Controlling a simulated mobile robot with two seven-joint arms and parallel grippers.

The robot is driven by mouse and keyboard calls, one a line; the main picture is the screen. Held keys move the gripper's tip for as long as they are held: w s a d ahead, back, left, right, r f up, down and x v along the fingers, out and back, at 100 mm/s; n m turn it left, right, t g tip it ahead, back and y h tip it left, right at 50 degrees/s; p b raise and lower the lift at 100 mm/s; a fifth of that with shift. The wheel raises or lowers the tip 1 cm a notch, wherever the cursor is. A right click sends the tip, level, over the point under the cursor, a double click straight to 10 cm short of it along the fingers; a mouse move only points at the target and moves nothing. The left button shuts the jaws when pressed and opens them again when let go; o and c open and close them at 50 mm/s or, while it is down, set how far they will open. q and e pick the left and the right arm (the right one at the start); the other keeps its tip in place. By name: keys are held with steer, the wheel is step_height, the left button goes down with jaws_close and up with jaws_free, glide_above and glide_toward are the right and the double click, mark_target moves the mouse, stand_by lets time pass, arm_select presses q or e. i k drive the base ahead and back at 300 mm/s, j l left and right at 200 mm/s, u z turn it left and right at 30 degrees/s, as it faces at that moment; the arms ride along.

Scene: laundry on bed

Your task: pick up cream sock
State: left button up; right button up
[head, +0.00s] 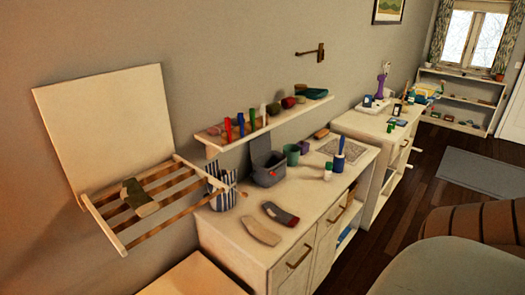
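A cream sock (248,231) lies flat on the pale top of the near cabinet (230,232), towards its front left. A grey sock with a dark red part (281,214) lies just right of it, apart from it. A dark green and cream sock (138,196) lies across the wooden bars of the wall rack at the left. Neither of my grippers is in the head view.
The wall rack (107,227) sticks out left of the cabinet. A striped basket (220,191), a grey open box (268,168) and cups stand behind the socks. A shelf (225,145) with several small items hangs above. Bedding (440,265) fills the lower right. Dark floor (400,205) shows between.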

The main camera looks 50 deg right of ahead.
mark_target(267, 237)
steer(key=z, duration=1.55)
